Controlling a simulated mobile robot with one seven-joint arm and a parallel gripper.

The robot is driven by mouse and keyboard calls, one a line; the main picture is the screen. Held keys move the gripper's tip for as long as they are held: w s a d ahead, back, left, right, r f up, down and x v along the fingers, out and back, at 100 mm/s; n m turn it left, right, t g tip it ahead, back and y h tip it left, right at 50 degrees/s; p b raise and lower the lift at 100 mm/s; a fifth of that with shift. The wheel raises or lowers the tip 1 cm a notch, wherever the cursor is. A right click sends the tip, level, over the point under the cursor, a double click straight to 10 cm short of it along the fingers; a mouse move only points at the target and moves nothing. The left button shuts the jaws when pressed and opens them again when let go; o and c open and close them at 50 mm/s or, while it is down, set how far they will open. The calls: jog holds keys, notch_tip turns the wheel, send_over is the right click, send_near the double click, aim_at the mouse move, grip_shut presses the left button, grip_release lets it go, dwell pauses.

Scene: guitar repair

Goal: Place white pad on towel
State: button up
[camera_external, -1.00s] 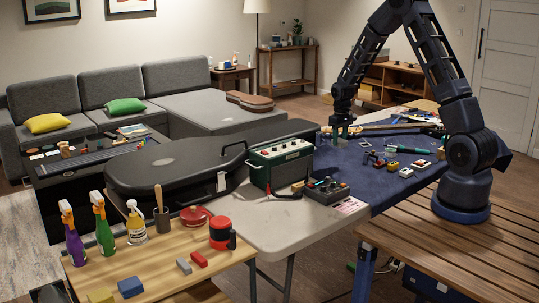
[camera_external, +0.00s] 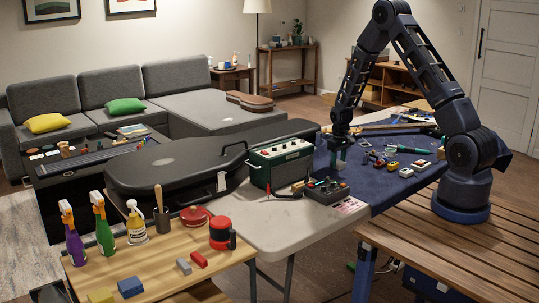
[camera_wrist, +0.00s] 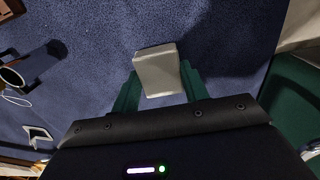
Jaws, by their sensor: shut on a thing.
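My gripper (camera_external: 338,165) is over the left edge area of the dark blue towel (camera_external: 388,185), just right of the green amplifier. In the wrist view, the green fingers of my gripper (camera_wrist: 158,88) are shut on the white pad (camera_wrist: 158,70), one on each side. The pad looks pale grey-white and blocky, and its far end sticks out past the fingertips. The blue towel (camera_wrist: 95,50) fills the background behind it.
The green amplifier (camera_external: 282,163) stands close on the left; its green side (camera_wrist: 297,95) shows in the wrist view. A pedal box (camera_external: 325,190) sits in front. Several small parts and tools lie on the towel to the right. Bare towel shows toward the front.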

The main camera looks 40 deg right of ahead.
jog(key=shift+f, duration=0.1)
jog(key=o, duration=1)
jog(key=shift+c, duration=0.2)
notch_tip(320, 180, up, 12)
notch_tip(320, 180, up, 13)
jog(key=t, duration=0.1)
send_over(338, 162)
jog(key=s+a, duration=0.3)
jog(key=s, duration=0.3)
jog(key=s+a+r+t, duration=0.1)
jog(key=s+a+r, duration=0.2)
jog(key=s+r, duration=0.65)
jog(key=s+a+r+t, duration=0.1)
jog(key=s+r, duration=0.3)
jog(key=s, duration=0.7)
jog(key=s+a+r+t, duration=0.1)
jog(key=s+r, duration=0.4)
jog(key=s, duration=0.7)
jog(key=shift+s+a+t, duration=0.25)
jog(key=shift+a+t, duration=0.05)
jog(key=shift+a, duration=0.5)
